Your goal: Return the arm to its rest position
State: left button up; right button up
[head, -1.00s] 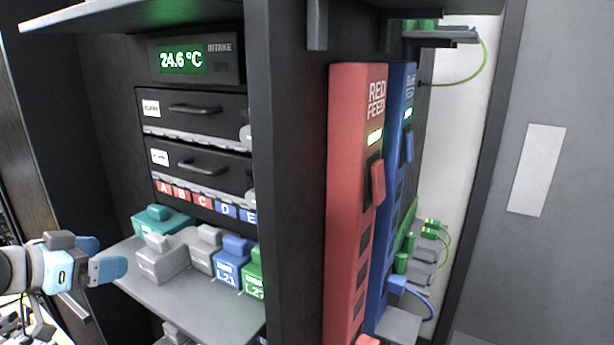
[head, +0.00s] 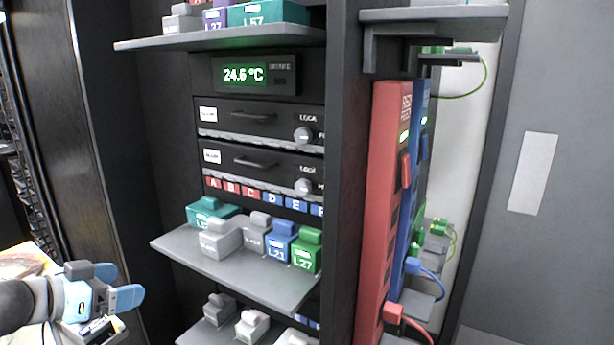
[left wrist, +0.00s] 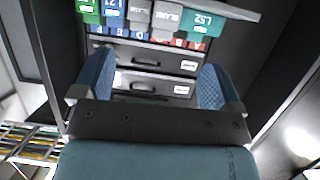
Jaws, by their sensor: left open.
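My left gripper (head: 122,283) is at the lower left of the head view, with blue fingertips apart and nothing between them. It is in front and to the left of the rack's middle shelf (head: 262,284) and touches nothing. In the left wrist view the two blue fingers of the gripper (left wrist: 153,85) are spread wide, with the rack's drawers showing beyond them. My right gripper is in neither view.
The middle shelf holds a teal block, grey blocks, a blue L21 block (head: 279,247) and a green L27 block (head: 306,251). Two drawers (head: 250,166) sit under a 24.6 °C display (head: 255,75). A red power strip (head: 385,190) and a blue one (head: 412,180) stand right.

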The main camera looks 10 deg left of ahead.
pick_arm(q)
jog(key=s+d+f+p, duration=0.2)
jog(key=d+f+p, duration=0.45)
jog(key=f, duration=0.85)
jog(key=s+d+f+n+g+y+p, duration=0.1)
jog(key=s+d+f+n+y+p, duration=0.1)
jog(key=s+d+f, duration=1.1)
jog(key=shift+s+d+f+g+y+p, duration=0.15)
jog(key=shift+s+f+g+y+p, duration=0.25)
jog(key=shift+s+f, duration=0.45)
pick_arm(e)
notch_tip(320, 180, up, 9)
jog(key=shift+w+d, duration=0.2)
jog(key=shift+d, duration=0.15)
